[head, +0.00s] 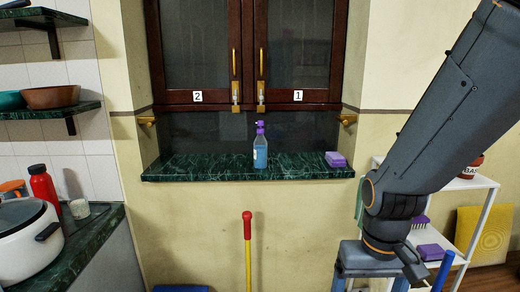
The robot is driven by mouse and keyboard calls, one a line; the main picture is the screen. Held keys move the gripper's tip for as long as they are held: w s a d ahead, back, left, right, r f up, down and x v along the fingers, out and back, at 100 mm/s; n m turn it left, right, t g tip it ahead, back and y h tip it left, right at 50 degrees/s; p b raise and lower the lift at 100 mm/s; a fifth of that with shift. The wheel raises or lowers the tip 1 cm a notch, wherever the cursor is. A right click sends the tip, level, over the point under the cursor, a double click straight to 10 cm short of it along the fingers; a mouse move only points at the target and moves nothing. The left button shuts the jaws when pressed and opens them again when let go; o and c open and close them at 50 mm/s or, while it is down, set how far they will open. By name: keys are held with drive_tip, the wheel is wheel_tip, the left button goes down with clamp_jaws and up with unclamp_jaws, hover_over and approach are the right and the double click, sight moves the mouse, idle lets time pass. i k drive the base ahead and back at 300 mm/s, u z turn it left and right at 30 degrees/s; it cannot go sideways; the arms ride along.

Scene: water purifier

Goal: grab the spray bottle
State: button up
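The spray bottle (260,148) has a clear blue body with a pale label and a purple spray head. It stands upright on the dark green marble ledge (205,170) below the brown window cabinet, near the ledge's middle. My gripper (370,268) hangs at the lower right, nearer to me, lower than the bottle and well to its right, not touching it.
A purple sponge (335,159) lies at the ledge's right end. A red-topped yellow handle (247,240) stands upright below the ledge. A white shelf (480,205) is behind my arm. The left counter (88,238) holds a white pot (28,245) and red bottle (43,187).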

sight(260, 144)
drive_tip(key=k, duration=1)
drive_tip(key=u, duration=1.6)
drive_tip(key=i, duration=0.8)
drive_tip(key=z, duration=1.9)
drive_tip(key=i, duration=0.5)
drive_tip(key=u, duration=0.05)
